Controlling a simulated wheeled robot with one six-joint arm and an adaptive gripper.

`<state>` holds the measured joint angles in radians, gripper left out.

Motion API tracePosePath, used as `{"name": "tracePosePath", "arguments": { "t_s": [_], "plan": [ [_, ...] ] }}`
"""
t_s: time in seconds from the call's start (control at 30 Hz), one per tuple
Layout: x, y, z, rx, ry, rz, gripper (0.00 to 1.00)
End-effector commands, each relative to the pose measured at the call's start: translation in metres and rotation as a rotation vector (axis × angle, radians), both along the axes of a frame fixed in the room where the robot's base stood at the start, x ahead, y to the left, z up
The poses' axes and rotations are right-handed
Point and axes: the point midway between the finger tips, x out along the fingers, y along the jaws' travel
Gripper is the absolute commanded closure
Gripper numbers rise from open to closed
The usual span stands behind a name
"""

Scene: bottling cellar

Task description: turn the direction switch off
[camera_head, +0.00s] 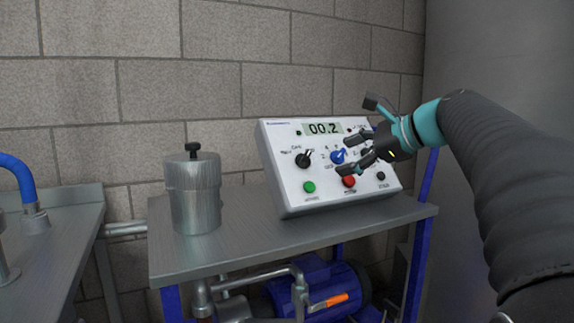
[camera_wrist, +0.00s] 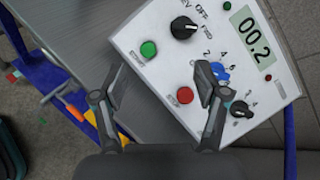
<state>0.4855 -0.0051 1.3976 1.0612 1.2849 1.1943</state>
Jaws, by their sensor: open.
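The direction switch is the black rotary knob (camera_head: 303,159) at the left of the white control panel (camera_head: 285,190), also seen in the wrist view (camera_wrist: 183,27). Its labels in the wrist view include OFF and, less clearly, REV and FWD. Its pointer seems turned toward the FWD side, but its exact setting is hard to read. My gripper (camera_head: 358,137) is open and empty in front of the panel's right half, to the right of the switch. In the wrist view, its spread fingers (camera_wrist: 160,85) are below the switch and apart from it.
The panel also has a blue knob (camera_head: 338,156), another black knob (camera_wrist: 241,109), a green button (camera_head: 309,187), a red button (camera_head: 349,181) and a display (camera_head: 323,128) reading 00.2. A metal canister (camera_head: 195,200) stands left on the metal table (camera_head: 250,240).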

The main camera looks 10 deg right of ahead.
Motion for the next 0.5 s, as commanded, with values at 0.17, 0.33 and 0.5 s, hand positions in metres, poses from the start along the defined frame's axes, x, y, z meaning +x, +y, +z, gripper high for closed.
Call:
{"name": "tracePosePath", "arguments": {
  "t_s": [0.17,0.33,0.5],
  "plan": [
    [0.015,-0.02,0.019,0.135,0.005,-0.034,0.27],
    [0.024,-0.016,0.019,0.155,0.007,-0.035,0.27],
    [0.044,0.001,0.009,0.154,0.007,-0.034,0.27]
  ]
}}
